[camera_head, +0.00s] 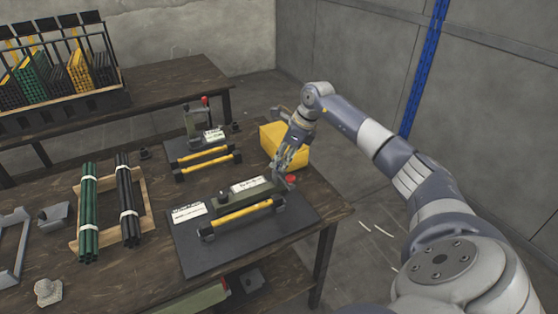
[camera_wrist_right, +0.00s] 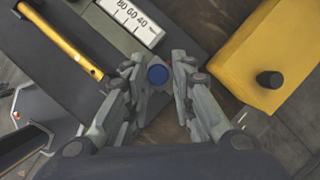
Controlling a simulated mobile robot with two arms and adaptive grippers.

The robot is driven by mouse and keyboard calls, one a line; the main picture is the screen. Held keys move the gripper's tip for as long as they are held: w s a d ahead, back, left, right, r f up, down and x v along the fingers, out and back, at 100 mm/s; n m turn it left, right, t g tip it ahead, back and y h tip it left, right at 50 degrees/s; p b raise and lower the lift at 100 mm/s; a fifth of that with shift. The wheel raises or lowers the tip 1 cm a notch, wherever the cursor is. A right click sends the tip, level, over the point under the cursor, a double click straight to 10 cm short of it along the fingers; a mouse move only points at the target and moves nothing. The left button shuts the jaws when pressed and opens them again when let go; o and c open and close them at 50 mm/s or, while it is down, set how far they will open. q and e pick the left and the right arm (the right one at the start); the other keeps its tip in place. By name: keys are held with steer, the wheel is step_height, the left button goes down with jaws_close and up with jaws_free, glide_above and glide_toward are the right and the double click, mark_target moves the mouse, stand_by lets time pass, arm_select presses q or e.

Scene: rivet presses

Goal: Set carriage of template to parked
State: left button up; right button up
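The nearer fixture, which looks like the template, has a dark base plate (camera_head: 240,248), a yellow bar (camera_head: 243,215) and a green-grey rail with a white scale (camera_head: 246,184). The scale also shows in the right wrist view (camera_wrist_right: 133,20), with the yellow bar (camera_wrist_right: 62,40) to its left. My right gripper (camera_head: 284,166) is at the right end of this rail, pointing down. In the right wrist view its spread fingers (camera_wrist_right: 157,76) stand either side of a round blue knob (camera_wrist_right: 157,75); contact cannot be told. My left gripper is not in view.
A red knob (camera_head: 291,179) sits beside my right gripper. A yellow box (camera_head: 294,150) stands close behind it. A second fixture (camera_head: 203,158) is farther back. Bundled green rods (camera_head: 88,215) and black rods (camera_head: 128,205) lie in a wooden frame at left.

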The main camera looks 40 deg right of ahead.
steer(key=shift+o, duration=0.9)
steer(key=shift+s+d, duration=0.1)
steer(key=shift+d, duration=0.15)
steer(key=shift+r, duration=0.15)
steer(key=v, duration=1.1)
steer(key=shift+s+d+r, duration=0.15)
steer(key=shift+s+r, duration=0.05)
steer(key=shift+r, duration=0.1)
